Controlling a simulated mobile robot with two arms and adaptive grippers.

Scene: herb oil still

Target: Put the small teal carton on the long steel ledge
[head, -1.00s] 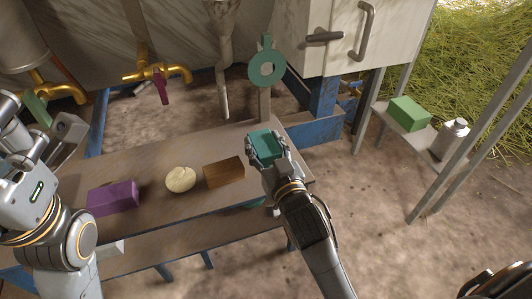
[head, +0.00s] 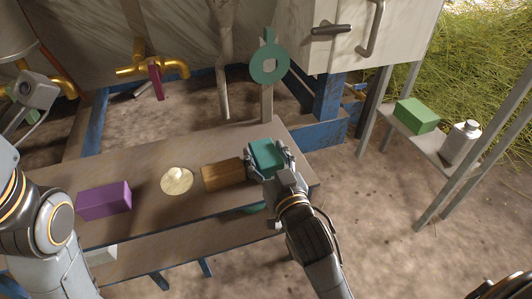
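The small teal carton (head: 265,153) is in my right gripper (head: 268,162), at the right end of the long brownish bench (head: 150,214). The fingers lie along both sides of it and appear shut on it. I cannot tell whether its underside touches the bench. A narrow grey metal shelf (head: 432,152) stands at the right; which surface is the steel ledge is not clear. My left arm is at the left edge; its gripper (head: 30,98) shows only partly, and its fingers are not clear.
On the bench are a purple box (head: 104,200), a round pale knobbed object (head: 177,181) and a brown block (head: 222,174) close left of the carton. The metal shelf bears a green box (head: 416,115) and a whitish bottle (head: 461,142). A teal ring (head: 255,66) stands behind the bench.

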